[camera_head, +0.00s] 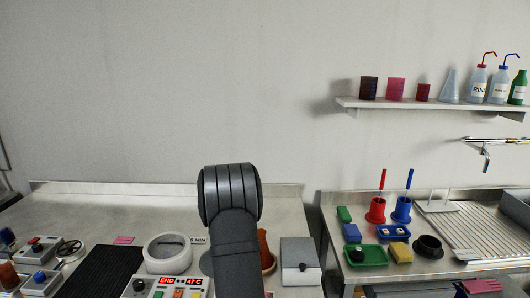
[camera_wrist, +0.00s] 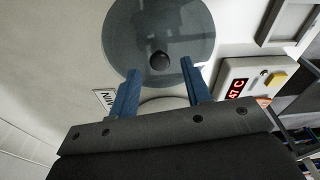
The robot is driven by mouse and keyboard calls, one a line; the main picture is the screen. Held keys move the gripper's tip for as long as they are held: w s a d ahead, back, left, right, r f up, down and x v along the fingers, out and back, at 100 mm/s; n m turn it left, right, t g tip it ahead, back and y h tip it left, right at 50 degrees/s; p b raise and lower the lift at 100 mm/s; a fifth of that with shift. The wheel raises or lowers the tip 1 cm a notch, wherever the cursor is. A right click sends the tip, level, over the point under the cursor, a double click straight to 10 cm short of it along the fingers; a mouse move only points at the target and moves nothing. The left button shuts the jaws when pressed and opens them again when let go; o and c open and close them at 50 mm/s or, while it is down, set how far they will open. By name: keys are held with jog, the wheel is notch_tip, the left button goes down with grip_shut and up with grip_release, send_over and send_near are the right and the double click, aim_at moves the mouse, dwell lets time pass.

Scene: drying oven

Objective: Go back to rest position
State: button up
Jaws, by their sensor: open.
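My gripper (camera_wrist: 158,72) shows in the wrist view with its two blue fingers spread and nothing between them. A round grey see-through lid (camera_wrist: 125,45) with a black knob lies beyond the fingertips; the knob appears just past them, apart from both fingers. In the head view my arm rises in front of the bench, and the gripper itself is hidden. A control panel (camera_head: 180,284) with a red "END 47 C" display stands at the bottom; it also shows in the wrist view (camera_wrist: 236,72).
A white round vessel (camera_head: 153,266) stands left of my arm, beside a black mat (camera_head: 100,274). A brown object, partly hidden, and a grey box (camera_head: 299,251) stand to the right. The right bench (camera_head: 455,268) holds brushes, trays and a sink; a shelf (camera_head: 430,104) hangs above.

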notch_tip(320, 180, down, 2)
jog(key=shift+a, duration=0.1)
jog(key=shift+r, duration=1.85)
